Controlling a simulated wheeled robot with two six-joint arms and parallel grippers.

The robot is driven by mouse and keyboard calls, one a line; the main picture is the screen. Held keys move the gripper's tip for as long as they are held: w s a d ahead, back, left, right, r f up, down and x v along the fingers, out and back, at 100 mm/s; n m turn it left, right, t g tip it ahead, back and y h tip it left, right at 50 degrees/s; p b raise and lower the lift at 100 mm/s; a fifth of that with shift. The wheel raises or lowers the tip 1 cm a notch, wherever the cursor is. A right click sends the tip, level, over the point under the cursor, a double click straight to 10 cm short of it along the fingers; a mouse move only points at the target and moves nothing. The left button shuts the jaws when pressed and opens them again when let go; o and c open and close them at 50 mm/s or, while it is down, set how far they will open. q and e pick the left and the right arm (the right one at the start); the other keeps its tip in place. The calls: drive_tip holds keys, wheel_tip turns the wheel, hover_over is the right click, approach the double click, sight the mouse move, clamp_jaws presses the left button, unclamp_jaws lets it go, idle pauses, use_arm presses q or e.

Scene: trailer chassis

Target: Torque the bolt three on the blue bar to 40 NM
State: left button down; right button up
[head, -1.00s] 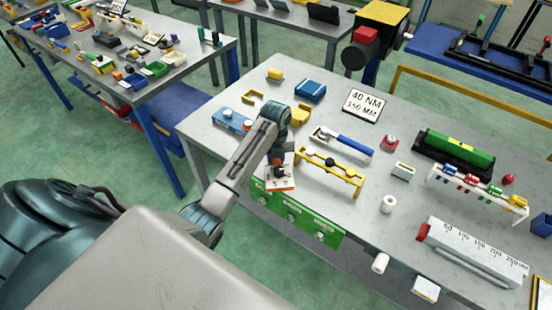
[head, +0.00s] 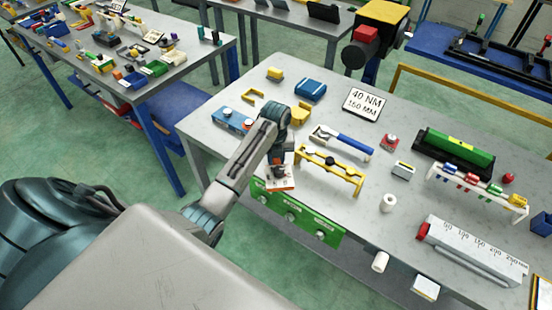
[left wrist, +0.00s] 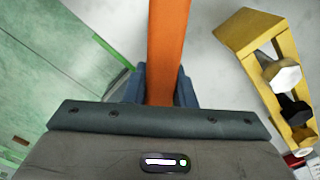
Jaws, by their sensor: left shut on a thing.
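The blue bar (head: 236,119) lies at the left of the grey table in the head view, with pale round bolt heads on it. My arm passes close to its right end, and I cannot tell which bolt is number three. My left gripper (head: 279,172) points down at the table's front edge, to the right of and nearer than the bar. In the left wrist view it is shut on an orange bar-shaped thing (left wrist: 168,45). A sign reading 40 NM, 150 MM (head: 365,103) lies at the back.
A yellow rack (head: 340,176) stands right of my left gripper; the left wrist view shows a white hexagonal piece (left wrist: 282,76) in it. A blue-handled tool (head: 352,145) lies behind it. A green panel (head: 310,217) hangs at the front edge. A white ruler block (head: 472,250) stands front right.

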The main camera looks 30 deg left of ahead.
use_arm(q)
drive_tip(key=shift+f, duration=0.45)
idle(0.4)
drive_tip(key=c, duration=1.7)
unclamp_jaws()
drive_tip(key=shift+c, duration=0.2)
clamp_jaws()
